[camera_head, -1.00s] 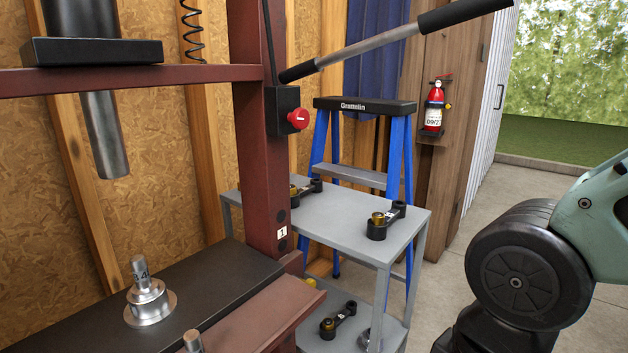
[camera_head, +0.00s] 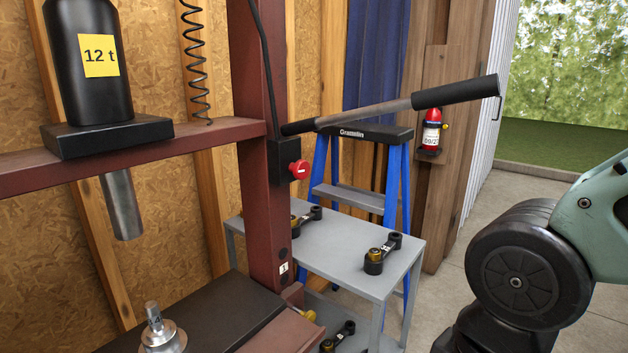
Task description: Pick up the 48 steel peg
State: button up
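A stepped steel peg (camera_head: 157,326) stands upright on the dark bed (camera_head: 215,312) of the press, at the bottom left of the head view. It has a thin top with a marking that ends in what looks like a 4, and a wider round base cut off by the picture's lower edge. I cannot read the full number, so I cannot tell whether this is the 48 peg. My gripper is out of view. Only links of my arm show at the right, well away from the peg.
The red press frame (camera_head: 257,190) rises beside the bed, with a 12 t jack (camera_head: 90,70) above and a long handle (camera_head: 360,115) reaching right. A grey cart (camera_head: 345,255) holds black arms with brass bushings. A blue ladder (camera_head: 390,185) stands behind. The floor at right is open.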

aim_at(158, 328)
jog(key=u, duration=0.4)
jog(key=j+u, duration=0.15)
jog(key=u, duration=0.3)
jog(key=j+u, duration=0.1)
jog(key=u, duration=0.3)
jog(key=j+u, duration=0.1)
jog(key=u, duration=0.3)
jog(key=k+j, duration=0.05)
